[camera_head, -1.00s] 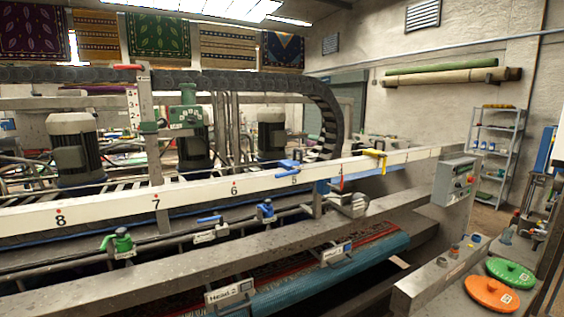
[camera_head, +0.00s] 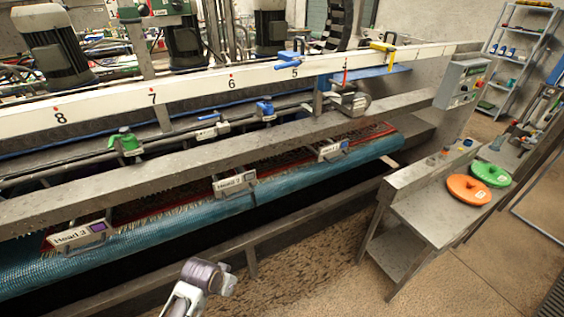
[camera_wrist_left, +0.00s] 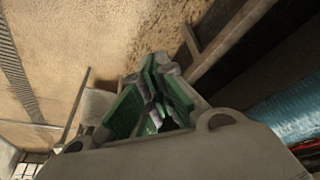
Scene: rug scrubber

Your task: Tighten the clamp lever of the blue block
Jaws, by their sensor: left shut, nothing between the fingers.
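A blue block (camera_head: 290,57) with a blue lever sits on the white numbered rail (camera_head: 190,91), near the mark 5, in the head view. The exact angle of its lever is too small to tell. My left gripper (camera_wrist_left: 157,75) shows in the left wrist view with green-and-grey fingers, shut and empty, over the brown floor and well apart from the block. Part of my arm shows at the bottom of the head view, but no fingers do. My right gripper is not in view.
A yellow clamp (camera_head: 382,47) sits further right on the rail. Below it a pipe carries a green fitting (camera_head: 125,141) and a blue fitting (camera_head: 265,108). A steel beam (camera_head: 150,163) and a rolled teal rug (camera_head: 200,217) lie in front. A bench (camera_head: 425,222) holds orange and green discs.

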